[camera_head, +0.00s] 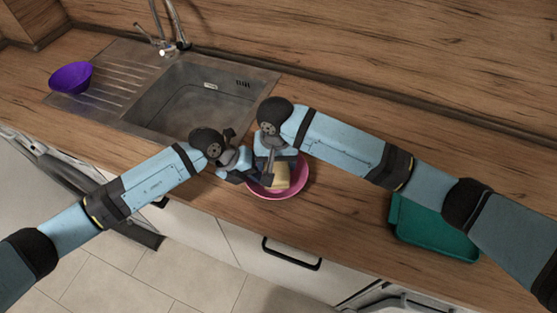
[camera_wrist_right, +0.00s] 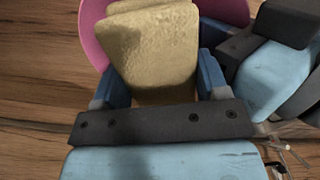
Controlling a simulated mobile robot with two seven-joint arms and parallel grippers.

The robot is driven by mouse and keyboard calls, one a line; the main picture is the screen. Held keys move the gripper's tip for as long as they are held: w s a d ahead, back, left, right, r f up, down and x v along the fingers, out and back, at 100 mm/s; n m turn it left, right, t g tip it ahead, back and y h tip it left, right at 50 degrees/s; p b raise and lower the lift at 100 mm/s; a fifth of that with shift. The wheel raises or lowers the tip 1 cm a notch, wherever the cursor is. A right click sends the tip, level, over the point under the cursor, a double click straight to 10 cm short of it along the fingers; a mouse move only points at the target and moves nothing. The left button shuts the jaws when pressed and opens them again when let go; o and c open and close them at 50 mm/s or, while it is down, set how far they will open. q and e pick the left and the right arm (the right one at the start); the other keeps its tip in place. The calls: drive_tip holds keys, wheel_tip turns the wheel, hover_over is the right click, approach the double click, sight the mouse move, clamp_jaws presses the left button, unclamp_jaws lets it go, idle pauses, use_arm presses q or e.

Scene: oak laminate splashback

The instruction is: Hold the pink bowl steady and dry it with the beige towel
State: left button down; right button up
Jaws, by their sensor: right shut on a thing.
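The pink bowl (camera_head: 303,180) stands near the counter's front edge, in front of the sink. The beige towel (camera_head: 281,176) is inside the bowl; it fills the middle of the right wrist view (camera_wrist_right: 150,50), with the bowl's pink rim (camera_wrist_right: 93,30) behind it. My right gripper (camera_head: 275,165) is over the bowl and shut on the towel, with its blue fingers on either side of the cloth. My left gripper (camera_head: 252,177) is at the bowl's left rim; the arms and bowl hide whether its fingers close on the rim.
A steel sink (camera_head: 195,100) with a tap (camera_head: 172,40) is behind the bowl. A purple bowl (camera_head: 71,77) stands on the drainer at the left. A green tray (camera_head: 432,228) lies on the counter at the right, partly under my right arm. Bare counter (camera_head: 345,215) lies between bowl and tray.

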drive_tip(key=shift+a, duration=0.1)
wheel_tip(320, 180, up, 12)
drive_tip(key=d, duration=0.1)
drive_tip(key=shift+d+f, duration=0.2)
drive_tip(key=shift+f, duration=0.05)
idle(0.5)
use_arm(q)
drive_tip(key=c, duration=1.2)
unclamp_jaws()
drive_tip(key=shift+c, duration=0.2)
drive_tip(key=v, duration=1.2)
